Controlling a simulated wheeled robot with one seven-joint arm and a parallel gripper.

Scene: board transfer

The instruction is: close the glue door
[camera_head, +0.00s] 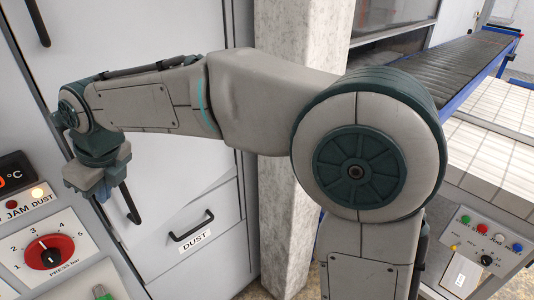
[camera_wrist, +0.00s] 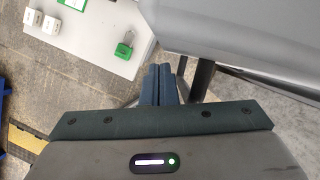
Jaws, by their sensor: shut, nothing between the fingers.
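A pale cabinet door (camera_head: 185,155) with a black upright handle (camera_head: 130,202) stands behind my arm. Its lower edge slants above the DUST drawer, so it looks partly open. No glue label shows, and my arm covers its upper part. My gripper (camera_head: 102,190) is close to the left of the handle; I cannot tell whether they touch. In the wrist view, my gripper (camera_wrist: 160,68) has its two fingers together and empty. A grey panel (camera_wrist: 240,30), probably this door, fills the upper right, with a dark handle (camera_wrist: 202,78) just right of the fingers.
The DUST drawer (camera_head: 215,245) is below the door. A control panel (camera_head: 75,255) with a red pressure dial (camera_head: 48,252) stands at the left. A concrete pillar (camera_head: 290,190) is right of the cabinet. A green padlock (camera_wrist: 123,48) shows in the wrist view.

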